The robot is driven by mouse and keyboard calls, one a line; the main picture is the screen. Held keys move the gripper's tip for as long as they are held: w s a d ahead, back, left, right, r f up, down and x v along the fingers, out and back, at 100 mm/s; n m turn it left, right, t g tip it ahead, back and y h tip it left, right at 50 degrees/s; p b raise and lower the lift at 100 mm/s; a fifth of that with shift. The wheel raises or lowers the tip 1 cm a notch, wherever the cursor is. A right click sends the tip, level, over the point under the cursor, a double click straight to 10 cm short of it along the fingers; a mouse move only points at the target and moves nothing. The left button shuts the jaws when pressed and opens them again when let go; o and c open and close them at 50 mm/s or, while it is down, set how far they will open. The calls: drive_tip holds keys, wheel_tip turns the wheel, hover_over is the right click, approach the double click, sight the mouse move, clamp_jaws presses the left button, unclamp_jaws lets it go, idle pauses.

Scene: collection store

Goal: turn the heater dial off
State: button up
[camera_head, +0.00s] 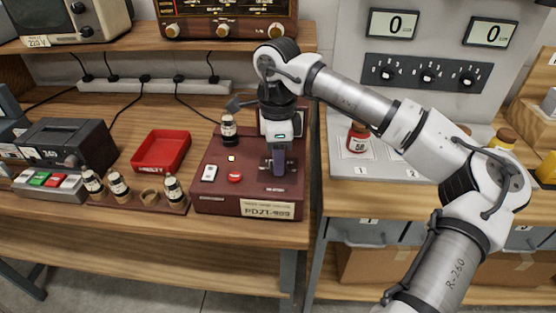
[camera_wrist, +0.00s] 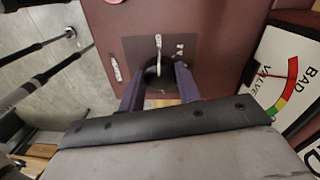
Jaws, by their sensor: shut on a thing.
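The maroon tester box (camera_head: 215,199) stands on the wooden bench, with a plate lettered PDZ1-909 on its front. In the wrist view, a black dial (camera_wrist: 158,76) sits on a dark plate (camera_wrist: 135,47) on the maroon panel. A white pointer mark (camera_wrist: 158,43) shows just above it, with small white labels to either side that I cannot read. My gripper (camera_head: 277,172) points down over the right part of the box. In the wrist view its purple fingers (camera_wrist: 159,82) are on both sides of the dial, shut on it. The head view hides the dial behind the fingers.
On the box are a tube (camera_head: 228,130), a white switch (camera_head: 209,173) and a red button (camera_head: 235,177). A red tray (camera_head: 160,152) and a rack with several tubes (camera_head: 118,187) are at left. A meter (camera_wrist: 288,70) shows at right in the wrist view.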

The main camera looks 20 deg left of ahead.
idle(0.4)
drive_tip(key=o, duration=1)
drive_tip(key=shift+c, duration=0.2)
wheel_tip(320, 180, up, 14)
drive_tip(key=b, duration=0.1)
drive_tip(key=shift+w+a, duration=0.2)
drive_tip(key=shift+w, duration=0.1)
drive_tip(key=shift+f, duration=0.1)
